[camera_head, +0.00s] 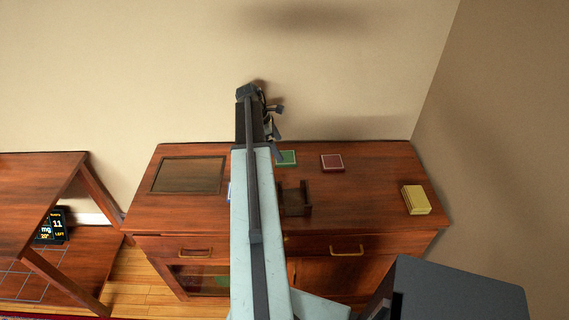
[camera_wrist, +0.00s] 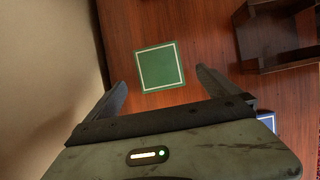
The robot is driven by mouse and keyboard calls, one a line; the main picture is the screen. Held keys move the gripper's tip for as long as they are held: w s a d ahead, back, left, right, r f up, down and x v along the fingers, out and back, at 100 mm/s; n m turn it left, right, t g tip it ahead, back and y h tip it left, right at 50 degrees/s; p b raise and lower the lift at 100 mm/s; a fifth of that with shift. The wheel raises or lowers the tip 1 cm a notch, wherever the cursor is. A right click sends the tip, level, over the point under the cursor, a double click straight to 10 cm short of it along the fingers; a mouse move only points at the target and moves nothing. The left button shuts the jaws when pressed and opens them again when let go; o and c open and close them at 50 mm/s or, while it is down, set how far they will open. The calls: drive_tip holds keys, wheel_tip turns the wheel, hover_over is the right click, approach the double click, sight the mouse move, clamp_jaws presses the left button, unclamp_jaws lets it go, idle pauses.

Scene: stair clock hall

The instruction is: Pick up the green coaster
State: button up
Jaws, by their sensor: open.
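The green coaster (camera_wrist: 160,67) is a flat square with a pale border line, lying on the wooden cabinet top (camera_head: 370,205). In the wrist view it is beyond my gripper (camera_wrist: 165,88), roughly between the lines of its two open fingers. Nothing is held between the fingers. In the head view the green coaster (camera_head: 286,158) lies near the back edge of the cabinet, just right of my arm. My gripper (camera_head: 278,128) shows there above the back of the cabinet, partly hidden by my arm.
A red coaster (camera_head: 332,163) lies right of the green one. A dark wooden holder (camera_head: 294,199) stands in front of it. A blue coaster (camera_wrist: 268,121) is mostly hidden. A yellow box (camera_head: 416,200) is at the right, a dark framed panel (camera_head: 188,175) at the left. The wall is close behind.

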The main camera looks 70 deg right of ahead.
sight(285, 157)
drive_tip(key=b+x, duration=0.4)
drive_tip(key=x, duration=0.2)
drive_tip(key=shift+b, duration=0.4)
drive_tip(key=shift+r, duration=0.2)
drive_tip(key=c, duration=1.5)
wheel_tip(285, 157, up, 10)
drive_tip(key=p, duration=1)
